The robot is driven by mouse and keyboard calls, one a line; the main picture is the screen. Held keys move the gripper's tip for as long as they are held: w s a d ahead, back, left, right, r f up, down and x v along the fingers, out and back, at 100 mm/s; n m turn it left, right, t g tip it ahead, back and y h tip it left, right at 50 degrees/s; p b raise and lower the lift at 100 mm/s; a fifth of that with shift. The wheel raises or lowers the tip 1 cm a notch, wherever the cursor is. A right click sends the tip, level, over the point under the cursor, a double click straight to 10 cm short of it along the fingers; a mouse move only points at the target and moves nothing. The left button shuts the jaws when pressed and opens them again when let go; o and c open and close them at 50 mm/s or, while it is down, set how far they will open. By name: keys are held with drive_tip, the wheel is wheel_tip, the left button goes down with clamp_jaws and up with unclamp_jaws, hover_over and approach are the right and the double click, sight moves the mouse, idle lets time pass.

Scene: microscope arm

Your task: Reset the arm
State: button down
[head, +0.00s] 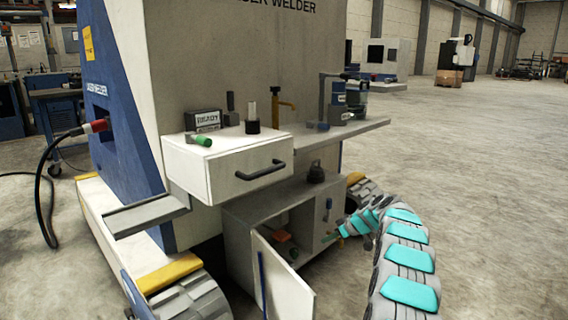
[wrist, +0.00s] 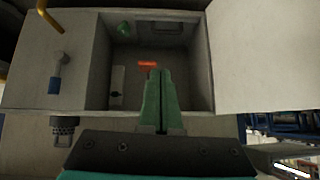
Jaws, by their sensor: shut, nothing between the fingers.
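My arm, grey with teal pads, reaches in from the right in the head view. My gripper (head: 334,238) is at its end, beside the low open cabinet (head: 240,224). In the wrist view my gripper (wrist: 160,72) shows two green fingers pressed together with nothing between them, pointing into the open compartment. The microscope-like device (head: 345,102), grey with a blue part, stands on the shelf above, well away from my gripper. Whether it is the arm the task names, I cannot tell.
The cabinet door (head: 286,290) hangs open; it also shows in the wrist view (wrist: 262,55). An orange block (wrist: 147,64) and a green item (wrist: 124,29) are inside. A white drawer (head: 228,168) juts out above. The floor to the right is clear.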

drive_tip(key=s+a+r+m+g+b, duration=0.1)
drive_tip(key=s+a+r+g+b, duration=0.2)
drive_tip(key=s, duration=0.7)
drive_tip(key=s+a+r+m, duration=0.1)
drive_tip(key=s+a+r, duration=0.25)
drive_tip(key=s, duration=0.55)
drive_tip(key=s+a+r+m+g+b, duration=0.15)
drive_tip(key=s+a, duration=0.25)
drive_tip(key=s, duration=0.6)
drive_tip(key=s+d+f+m+g+h+b, duration=0.1)
drive_tip(key=s+d+f+m+h+b, duration=0.15)
drive_tip(key=s, duration=1.05)
drive_tip(key=s+d+f+m+g+h+b, duration=0.1)
drive_tip(key=s+d+f+h, duration=0.2)
drive_tip(key=s, duration=1)
drive_tip(key=s+d+f+m+g+h+b, duration=0.15)
drive_tip(key=s+d, duration=0.25)
drive_tip(key=s, duration=0.9)
wheel_tip(320, 180, up, 15)
drive_tip(key=p, duration=1.5)
drive_tip(key=shift+d+f, duration=0.15)
drive_tip(key=shift+f, duration=0.05)
